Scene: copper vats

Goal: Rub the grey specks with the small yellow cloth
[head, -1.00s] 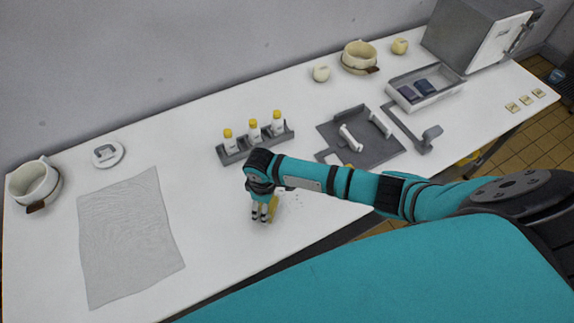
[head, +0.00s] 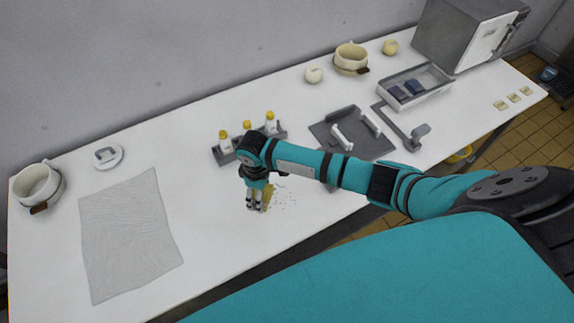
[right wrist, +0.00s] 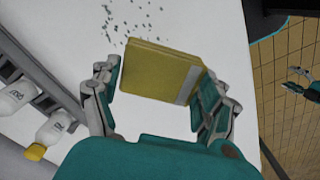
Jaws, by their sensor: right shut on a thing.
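The small yellow cloth (right wrist: 160,72) is a folded pad with a pale strip on one edge. My right gripper (right wrist: 160,82) is shut on it, with one finger at each side. In the head view the cloth (head: 269,196) shows beside my right gripper (head: 256,206), low over the white table. The grey specks (head: 285,197) lie just right of the cloth there. In the right wrist view the specks (right wrist: 118,28) lie beyond the cloth and to its left; some may be hidden under it. My left gripper (right wrist: 299,82) appears at the right edge, fingers apart, over the floor.
Yellow-capped bottles in a grey rack (head: 230,152) stand close behind my right gripper. A grey cloth sheet (head: 128,235) lies left. A dark tray (head: 360,148) and a light box (head: 430,93) stand right. The table's front edge is near.

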